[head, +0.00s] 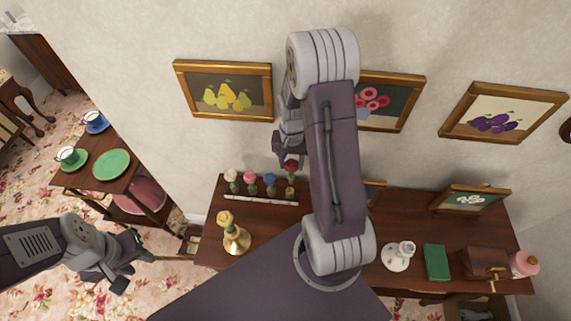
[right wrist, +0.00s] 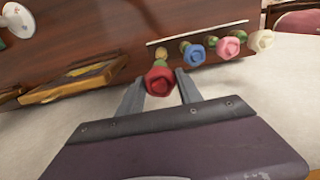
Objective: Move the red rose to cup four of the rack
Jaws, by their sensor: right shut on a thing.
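The red rose (head: 291,164) is upright in the jaws of my right gripper (head: 287,158), at the right end of the rack. The right wrist view shows the red rose (right wrist: 159,80) between the two fingers. The rack has a white strip (head: 262,200) in front of a row of small cups. White (head: 231,176), pink (head: 250,177) and blue (head: 270,179) roses stand in the others. The rose's stem is above the right-end cup (head: 290,191); I cannot tell whether it is inside. My left gripper (head: 132,272) is open and empty, left of the desk.
A gold candlestick (head: 235,238) stands on the desk in front of the rack. A white candle holder (head: 397,256), green book (head: 436,263) and small picture frame (head: 470,200) are further right. My right arm hides the desk's middle.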

